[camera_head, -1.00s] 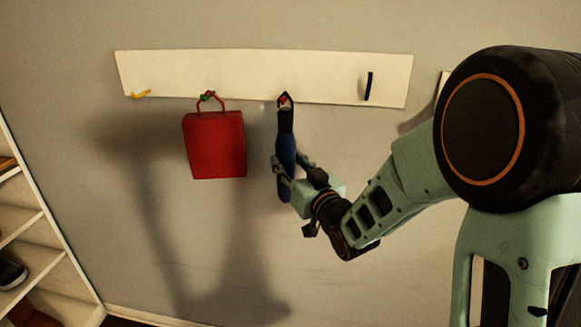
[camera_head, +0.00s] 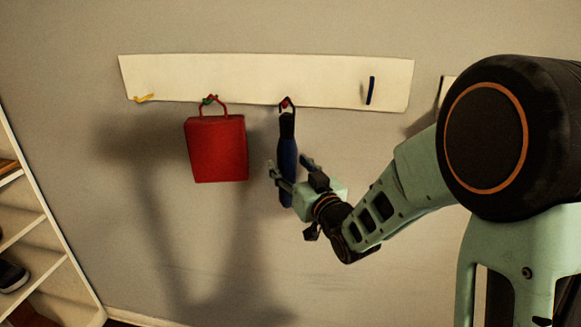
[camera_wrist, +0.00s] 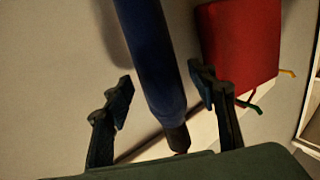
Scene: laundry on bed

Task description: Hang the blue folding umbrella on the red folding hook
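The blue folding umbrella (camera_head: 287,158) hangs upright below the white rail, its dark strap loop around the red hook (camera_head: 285,104). My gripper (camera_head: 289,167) is at the umbrella's lower half, with its fingers apart on either side. In the wrist view the blue umbrella (camera_wrist: 150,60) runs between the two spread fingers of my gripper (camera_wrist: 165,95), with a gap visible on both sides. The umbrella's dark end (camera_wrist: 178,138) shows near the gripper's body.
A white rail (camera_head: 240,75) on the wall carries a yellow hook (camera_head: 145,97) at left and a dark blue hook (camera_head: 371,90) at right. A red bag (camera_head: 216,148) hangs left of the umbrella. A white shelf (camera_head: 60,250) stands at far left.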

